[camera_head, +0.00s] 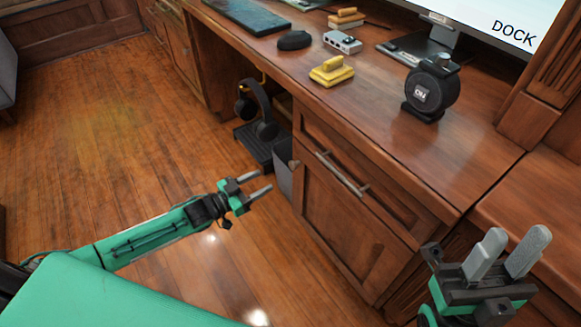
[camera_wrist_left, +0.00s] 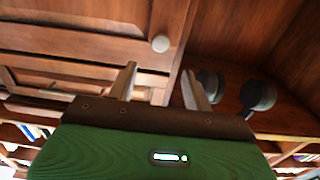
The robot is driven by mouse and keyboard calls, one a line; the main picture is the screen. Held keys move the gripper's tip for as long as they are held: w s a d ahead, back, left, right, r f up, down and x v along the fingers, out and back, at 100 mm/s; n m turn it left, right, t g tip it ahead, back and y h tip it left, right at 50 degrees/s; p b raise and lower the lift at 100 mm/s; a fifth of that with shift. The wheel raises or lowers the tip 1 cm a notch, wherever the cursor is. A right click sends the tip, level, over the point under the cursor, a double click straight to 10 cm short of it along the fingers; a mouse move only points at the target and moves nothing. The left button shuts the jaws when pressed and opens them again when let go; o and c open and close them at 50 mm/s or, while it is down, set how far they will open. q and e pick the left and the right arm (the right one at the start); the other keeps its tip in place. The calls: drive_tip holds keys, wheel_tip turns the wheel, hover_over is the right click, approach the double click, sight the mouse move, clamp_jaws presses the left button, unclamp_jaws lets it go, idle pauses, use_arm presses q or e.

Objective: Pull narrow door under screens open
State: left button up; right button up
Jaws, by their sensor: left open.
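The narrow wooden door (camera_head: 345,222) is the lower panel of the desk cabinet, below a drawer with a bar handle (camera_head: 342,174). It looks shut. A small round knob (camera_head: 295,163) sits at its upper left edge; a pale round knob also shows in the left wrist view (camera_wrist_left: 160,43), just beyond the fingertips. My left gripper (camera_head: 258,183) is open and empty, in front and left of the cabinet, apart from the knob. Its two fingers (camera_wrist_left: 159,80) stand apart in the wrist view. My right gripper (camera_head: 512,252) is open and empty at the lower right.
Headphones on a stand (camera_head: 262,125) and a grey bin (camera_head: 284,165) stand in the kneehole left of the cabinet. The desktop (camera_head: 385,125) carries a yellow block (camera_head: 331,70), a black round device (camera_head: 431,88) and a monitor (camera_head: 500,25). The wooden floor (camera_head: 110,130) at left is clear.

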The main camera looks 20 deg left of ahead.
sight(291, 166)
use_arm(q)
drive_tip(key=b+x, duration=0.2)
drive_tip(key=x, duration=0.8)
drive_tip(key=shift+w+d, duration=0.25)
drive_tip(key=shift+w, duration=0.05)
clamp_jaws()
